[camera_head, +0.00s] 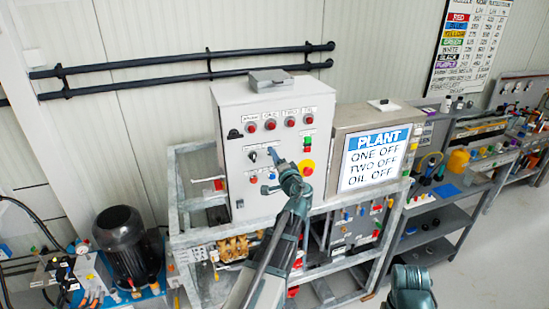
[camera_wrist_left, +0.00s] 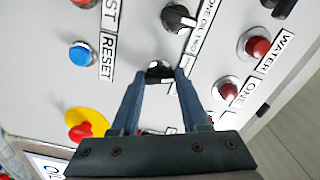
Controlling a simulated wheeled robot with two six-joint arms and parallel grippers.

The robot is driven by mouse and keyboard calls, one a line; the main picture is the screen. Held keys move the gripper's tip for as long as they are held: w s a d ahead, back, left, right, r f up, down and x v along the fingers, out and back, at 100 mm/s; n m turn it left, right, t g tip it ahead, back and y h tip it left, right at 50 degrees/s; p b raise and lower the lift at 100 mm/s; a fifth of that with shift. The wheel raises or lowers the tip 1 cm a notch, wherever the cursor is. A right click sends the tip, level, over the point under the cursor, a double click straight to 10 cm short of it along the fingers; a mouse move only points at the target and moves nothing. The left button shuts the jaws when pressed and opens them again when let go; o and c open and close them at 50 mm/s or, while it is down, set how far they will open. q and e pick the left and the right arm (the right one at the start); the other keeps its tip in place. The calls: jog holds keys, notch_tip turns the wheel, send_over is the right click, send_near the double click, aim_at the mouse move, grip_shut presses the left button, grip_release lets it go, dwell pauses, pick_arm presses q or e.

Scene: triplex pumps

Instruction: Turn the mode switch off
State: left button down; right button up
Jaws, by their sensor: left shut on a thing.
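The grey control panel (camera_head: 240,120) stands in the middle of the head view. My left gripper (camera_head: 273,153) reaches its front face. In the left wrist view, my left gripper (camera_wrist_left: 158,78) is shut on a small black rotary knob (camera_wrist_left: 158,70), with one finger on each side. The label beside this knob is mostly hidden by a finger, so I cannot read its setting. A second black selector knob (camera_wrist_left: 179,16) sits apart from the fingers, and also shows in the head view (camera_head: 252,156). My right gripper is out of view.
A yellow and red stop button (camera_wrist_left: 86,124), a blue RESET button (camera_wrist_left: 80,54) and red WATER lamp (camera_wrist_left: 257,46) surround the knob. The display (camera_head: 376,157) reads PLANT, ONE OFF, TWO OFF, OIL OFF. A steel frame (camera_head: 190,245) is below.

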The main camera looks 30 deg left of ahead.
pick_arm(q)
jog(key=shift+m, duration=2)
jog(key=shift+c, duration=2)
grip_release()
jog(key=shift+d, duration=0.1)
jog(key=v, duration=1.3)
jog(key=shift+s+d, duration=0.2)
jog(key=shift+s, duration=0.1)
